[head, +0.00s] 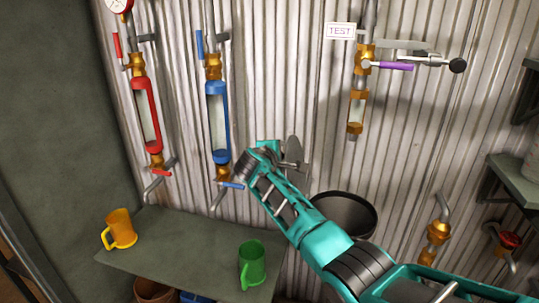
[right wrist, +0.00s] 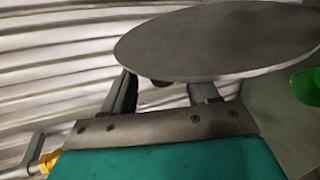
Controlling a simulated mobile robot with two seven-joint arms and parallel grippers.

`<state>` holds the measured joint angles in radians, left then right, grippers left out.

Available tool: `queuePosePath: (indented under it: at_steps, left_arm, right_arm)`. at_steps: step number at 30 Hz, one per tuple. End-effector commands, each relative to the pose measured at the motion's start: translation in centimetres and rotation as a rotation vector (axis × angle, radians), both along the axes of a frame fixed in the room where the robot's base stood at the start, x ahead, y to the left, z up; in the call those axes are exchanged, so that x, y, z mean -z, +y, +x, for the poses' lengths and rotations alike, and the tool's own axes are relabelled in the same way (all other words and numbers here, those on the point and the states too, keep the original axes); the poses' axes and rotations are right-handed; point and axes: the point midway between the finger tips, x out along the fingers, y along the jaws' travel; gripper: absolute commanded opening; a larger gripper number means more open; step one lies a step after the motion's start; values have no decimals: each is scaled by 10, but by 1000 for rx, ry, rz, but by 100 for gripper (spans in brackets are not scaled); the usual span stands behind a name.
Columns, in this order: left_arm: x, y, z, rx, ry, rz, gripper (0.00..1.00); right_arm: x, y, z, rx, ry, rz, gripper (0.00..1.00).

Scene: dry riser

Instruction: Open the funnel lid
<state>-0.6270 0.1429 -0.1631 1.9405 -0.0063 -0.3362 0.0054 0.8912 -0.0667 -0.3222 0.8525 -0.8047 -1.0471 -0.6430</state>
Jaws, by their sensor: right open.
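The funnel (head: 343,212) is a dark round vessel by the corrugated wall, and its dark inside shows at the top. The funnel lid (head: 293,152), a grey disc, stands steeply tilted up and left of the funnel, clear of its mouth. Its hinge is hidden. My right gripper (head: 262,148) is just left of the lid. In the right wrist view the lid (right wrist: 220,42) fills the top, and the fingers of my open right gripper (right wrist: 163,92) point towards it, with a small dark knob between them. Contact cannot be told. My left gripper is out of view.
A green mug (head: 252,265) and a yellow mug (head: 119,229) stand on a grey shelf (head: 185,245) below my right arm. Red (head: 147,115) and blue (head: 217,115) sight-glass pipes run up the wall at left. A brass pipe with a purple handle (head: 388,66) hangs above the funnel.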

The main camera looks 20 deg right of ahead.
Motion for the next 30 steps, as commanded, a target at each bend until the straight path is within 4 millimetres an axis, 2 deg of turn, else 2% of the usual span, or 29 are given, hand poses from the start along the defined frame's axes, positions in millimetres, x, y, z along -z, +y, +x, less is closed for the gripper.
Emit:
queuePosePath:
  at_steps: [15,21,30]
  left_arm:
    - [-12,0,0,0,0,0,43]
    - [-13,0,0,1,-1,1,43]
    - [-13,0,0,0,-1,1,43]
  right_arm:
    - [-28,41,-55,-2,-1,1,59]
    - [-32,46,-63,-2,0,1,59]
    - [-32,47,-64,-2,0,1,59]
